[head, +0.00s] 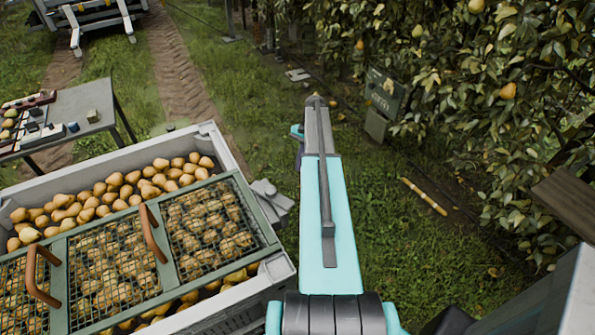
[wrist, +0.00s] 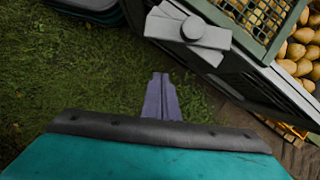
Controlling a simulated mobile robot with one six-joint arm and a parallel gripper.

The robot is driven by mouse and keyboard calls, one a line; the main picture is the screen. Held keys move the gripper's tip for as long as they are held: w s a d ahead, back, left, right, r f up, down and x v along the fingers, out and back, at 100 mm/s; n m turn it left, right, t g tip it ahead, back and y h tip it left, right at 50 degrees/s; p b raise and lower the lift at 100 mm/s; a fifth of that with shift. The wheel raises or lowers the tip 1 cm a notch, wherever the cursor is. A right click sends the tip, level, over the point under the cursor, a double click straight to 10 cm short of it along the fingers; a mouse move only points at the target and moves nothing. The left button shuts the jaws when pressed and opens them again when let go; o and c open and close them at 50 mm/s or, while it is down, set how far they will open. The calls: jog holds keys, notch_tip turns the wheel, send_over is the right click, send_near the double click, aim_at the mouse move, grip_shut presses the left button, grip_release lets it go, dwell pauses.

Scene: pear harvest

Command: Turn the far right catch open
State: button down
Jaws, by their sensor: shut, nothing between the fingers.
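A grey catch (head: 271,196) sits on the right rim of the pear bin, beside the lid's right edge. In the wrist view the catch (wrist: 188,30) shows as two crossed flat grey bars with a round knob at the crossing. I cannot tell whether it overlaps the lid's frame. The green mesh lid (head: 68,248) with two brown handles lies over the pears. My gripper (wrist: 160,78) is shut and empty, over grass outside the bin, apart from the catch. In the head view my turquoise arm mostly hides the gripper.
The grey bin (head: 232,152) is full of pears. A table (head: 98,98) with small items stands at the far left. Pear trees (head: 500,130) line the right, with a yellow striped pole (head: 424,196) on the grass.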

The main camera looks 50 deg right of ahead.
jog(key=s+a+f+b, duration=0.1)
jog(key=a+f+b, duration=0.3)
jog(key=a+f, duration=0.3)
jog(key=shift+a+f+b, duration=0.15)
jog(key=shift+f+b, duration=0.2)
jog(key=shift+f, duration=0.35)
